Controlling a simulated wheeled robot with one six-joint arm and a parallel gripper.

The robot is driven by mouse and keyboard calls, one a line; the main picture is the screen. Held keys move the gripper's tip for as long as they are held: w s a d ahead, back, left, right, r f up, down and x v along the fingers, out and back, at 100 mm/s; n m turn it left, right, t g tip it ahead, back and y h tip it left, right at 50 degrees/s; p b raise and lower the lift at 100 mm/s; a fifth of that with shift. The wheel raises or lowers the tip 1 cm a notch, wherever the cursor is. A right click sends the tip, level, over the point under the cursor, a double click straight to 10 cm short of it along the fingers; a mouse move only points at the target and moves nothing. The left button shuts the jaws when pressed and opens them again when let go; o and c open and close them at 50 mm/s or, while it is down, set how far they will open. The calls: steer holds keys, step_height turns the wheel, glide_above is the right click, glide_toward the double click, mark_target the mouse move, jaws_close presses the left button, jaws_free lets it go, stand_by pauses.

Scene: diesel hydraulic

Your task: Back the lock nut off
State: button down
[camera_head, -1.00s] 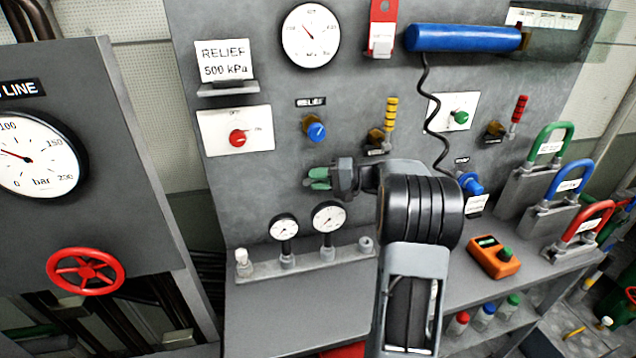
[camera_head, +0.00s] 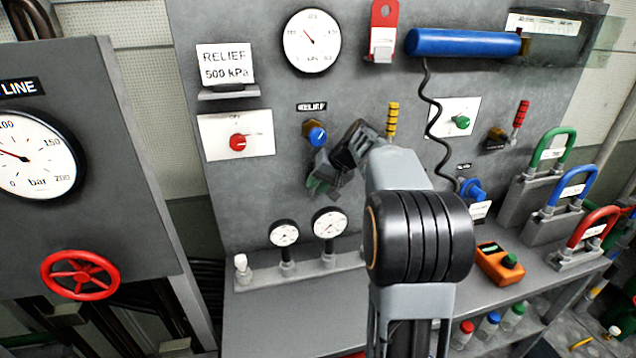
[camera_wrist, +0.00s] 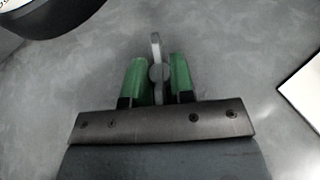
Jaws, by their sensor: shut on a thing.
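The relief valve has a brass-coloured body and a blue knob (camera_head: 317,135) under the RELIEF label (camera_head: 311,107). I cannot make out a separate lock nut on it. My gripper (camera_head: 318,184) is just below this valve in the head view, tilted down and to the left, apart from the knob as far as I can see. In the wrist view its green fingers (camera_wrist: 160,80) are shut on a small grey metal piece (camera_wrist: 156,55) with a round boss and an upright arm. I cannot tell whether this piece is the lock nut.
Two small gauges (camera_head: 330,222) stand on a rail below my gripper. A coiled black cord (camera_head: 432,130) hangs farther right.

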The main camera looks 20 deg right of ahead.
steer(key=shift+r+h, duration=0.1)
steer(key=shift+h, duration=0.5)
stand_by(0.3)
steer(key=c, duration=1)
jaws_free()
